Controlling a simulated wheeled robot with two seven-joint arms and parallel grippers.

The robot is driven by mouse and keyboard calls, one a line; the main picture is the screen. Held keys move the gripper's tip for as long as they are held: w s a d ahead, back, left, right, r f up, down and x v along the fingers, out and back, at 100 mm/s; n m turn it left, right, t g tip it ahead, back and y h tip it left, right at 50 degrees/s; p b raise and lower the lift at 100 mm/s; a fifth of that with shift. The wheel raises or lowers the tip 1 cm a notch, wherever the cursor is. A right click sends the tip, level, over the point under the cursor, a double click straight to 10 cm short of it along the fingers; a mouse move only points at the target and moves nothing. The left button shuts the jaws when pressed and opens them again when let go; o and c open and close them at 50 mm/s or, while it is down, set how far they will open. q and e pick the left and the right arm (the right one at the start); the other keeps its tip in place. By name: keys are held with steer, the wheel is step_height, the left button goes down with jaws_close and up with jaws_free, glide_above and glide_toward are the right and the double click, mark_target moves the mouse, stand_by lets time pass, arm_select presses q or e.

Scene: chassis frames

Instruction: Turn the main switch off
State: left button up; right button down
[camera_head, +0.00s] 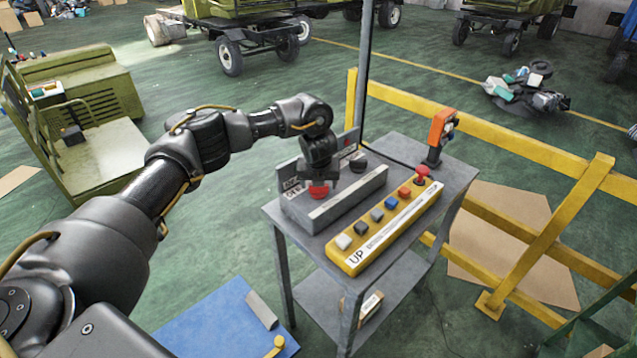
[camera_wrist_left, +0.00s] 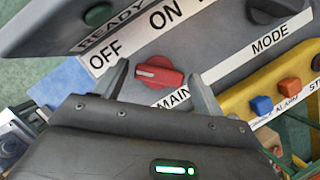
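The red main switch knob (camera_head: 318,191) sits on a grey control box (camera_head: 345,204) on a small metal cart. In the left wrist view the knob (camera_wrist_left: 160,74) has a white mark at its left end, with an OFF label (camera_wrist_left: 105,55) to its upper left and an ON label (camera_wrist_left: 165,16) above. My left gripper (camera_head: 319,182) is over the knob. In the left wrist view my left gripper (camera_wrist_left: 159,71) is open, one finger on each side of the knob; I cannot tell whether they touch it. My right gripper is not in view.
A black MODE knob (camera_head: 358,162) is on the same box. A yellow button panel (camera_head: 385,232) lies in front, with several buttons and a red knob (camera_head: 422,173). An orange device (camera_head: 438,133) stands at the cart's back corner. A yellow railing (camera_head: 480,131) runs behind.

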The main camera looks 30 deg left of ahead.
arm_select(q)
steer(key=shift+o, duration=0.4)
steer(key=shift+s+r, duration=0.1)
steer(key=shift+r, duration=0.2)
steer(key=v, duration=1)
steer(key=shift+r, duration=0.1)
